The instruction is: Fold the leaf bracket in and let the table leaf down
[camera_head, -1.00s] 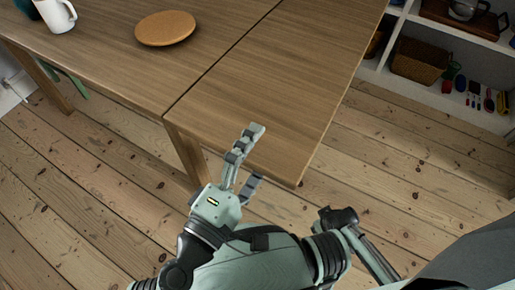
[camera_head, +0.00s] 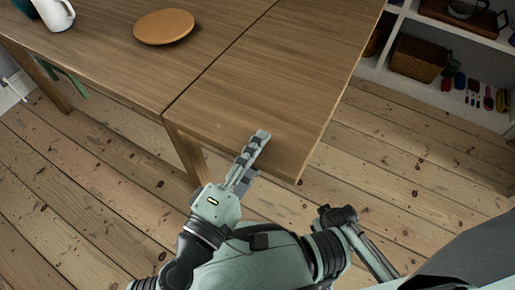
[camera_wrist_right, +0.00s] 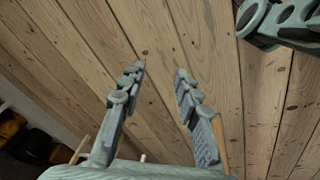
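The table leaf (camera_head: 275,75) is raised, level with the main table top (camera_head: 110,65), with a dark seam between them. My left gripper (camera_head: 256,155) is at the leaf's near edge. One finger lies over the top and the other is at the edge, partly hidden below it; the fingers are closed on the edge. The leaf bracket is not visible; the leaf hides its underside in the head view. My right gripper (camera_wrist_right: 160,69) is open and empty in the right wrist view, with floorboards beyond it.
A table leg (camera_head: 187,153) is below the seam. White shelves with a wicker basket (camera_head: 419,58) stand at the upper right. Bare floor lies right of the leaf.

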